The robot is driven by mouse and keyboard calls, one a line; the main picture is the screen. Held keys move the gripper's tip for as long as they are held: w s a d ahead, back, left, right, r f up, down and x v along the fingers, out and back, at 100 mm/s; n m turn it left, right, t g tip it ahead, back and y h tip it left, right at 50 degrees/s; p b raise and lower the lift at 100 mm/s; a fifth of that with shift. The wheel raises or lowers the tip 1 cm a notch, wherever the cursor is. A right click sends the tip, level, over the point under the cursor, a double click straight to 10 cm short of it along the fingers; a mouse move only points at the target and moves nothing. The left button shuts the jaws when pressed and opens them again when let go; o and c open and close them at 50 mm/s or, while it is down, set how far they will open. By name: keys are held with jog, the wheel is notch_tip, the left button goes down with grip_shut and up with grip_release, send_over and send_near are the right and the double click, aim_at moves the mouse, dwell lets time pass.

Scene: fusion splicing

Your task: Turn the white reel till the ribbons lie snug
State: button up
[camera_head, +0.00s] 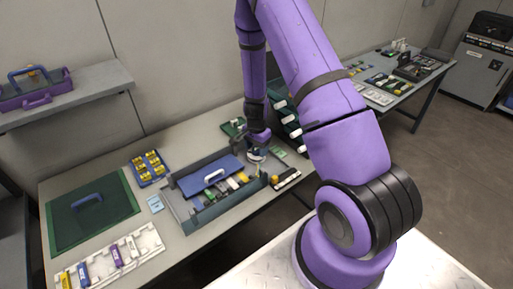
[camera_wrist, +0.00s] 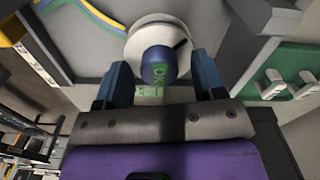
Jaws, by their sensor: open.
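The white reel (camera_wrist: 136,32) shows in the wrist view at top centre, a round white disc with a blue knob (camera_wrist: 158,66) standing on it. A yellow and a blue ribbon (camera_wrist: 78,16) run in from the upper left towards the reel. My gripper (camera_wrist: 160,84) is open, with one blue finger on each side of the knob and a visible gap to it. In the head view my gripper (camera_head: 254,150) is over the right end of the grey tray, where the arm and gripper hide most of the reel. I cannot tell how tight the ribbons lie.
The grey tray (camera_head: 205,226) has a blue lid (camera_head: 208,174) with a white handle. A white rack (camera_head: 140,246) stands at the front left. A dark rack with white handles (camera_head: 284,122) stands close behind my gripper.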

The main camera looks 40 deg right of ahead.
notch_tip(320, 180, up, 11)
dwell(0.7)
dwell(0.4)
notch_tip(320, 180, up, 13)
jog(key=n+t+y, duration=0.1)
jog(key=n, duration=0.3)
send_over(256, 148)
jog(key=s+a, duration=0.2)
jog(key=a, duration=0.3)
jog(key=s+a+r+n+t, duration=0.1)
jog(key=s+a+r+n, duration=0.3)
jog(key=r, duration=0.5)
jog(key=s+a+r+n+t, duration=0.1)
jog(key=s+r+n, duration=0.1)
jog(key=s+r, duration=0.2)
jog(key=s+a+r+n+t, duration=0.1)
jog(key=s+r, duration=0.3)
jog(key=s, duration=0.6)
jog(key=s+a+r+n+t+h, duration=0.1)
jog(key=s+a+r+n, duration=0.1)
jog(key=s+r+n, duration=0.2)
jog(key=shift+s+r, duration=0.25)
jog(key=shift+s, duration=1.15)
